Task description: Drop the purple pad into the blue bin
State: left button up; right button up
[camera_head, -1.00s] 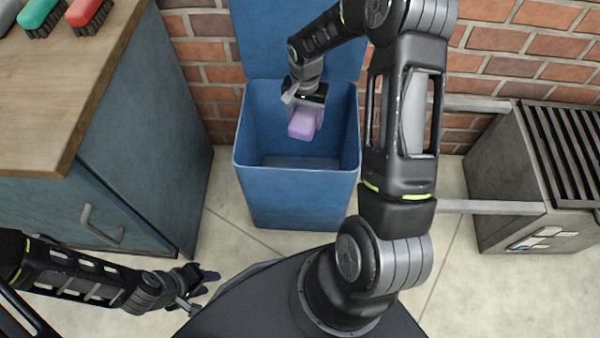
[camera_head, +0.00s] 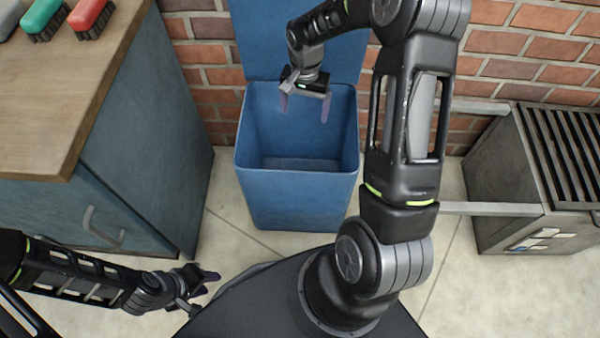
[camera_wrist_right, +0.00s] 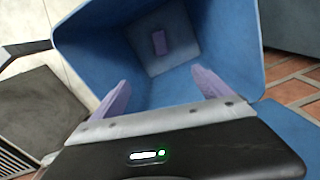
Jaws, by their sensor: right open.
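The blue bin (camera_head: 300,195) stands open on the floor against the brick wall, with its lid raised behind it. My right gripper (camera_head: 304,108) is open and empty above the bin's opening. In the right wrist view its two purple-tipped fingers (camera_wrist_right: 160,92) are spread apart over the bin. The purple pad (camera_wrist_right: 160,42) lies on the bin's floor in the right wrist view; the bin's front wall hides it in the head view. My left gripper (camera_head: 208,282) is low at the left, beside my base, with its fingers seen small and from above.
A wooden-topped blue cabinet (camera_head: 110,110) stands left of the bin, with red (camera_head: 90,15) and green (camera_head: 45,18) brushes on top. A grey unit with a slatted top (camera_head: 510,190) stands at the right. Tiled floor shows between them.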

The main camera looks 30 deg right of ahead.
notch_tip(320, 180, up, 3)
jog(key=shift+r, duration=0.1)
dwell(0.9)
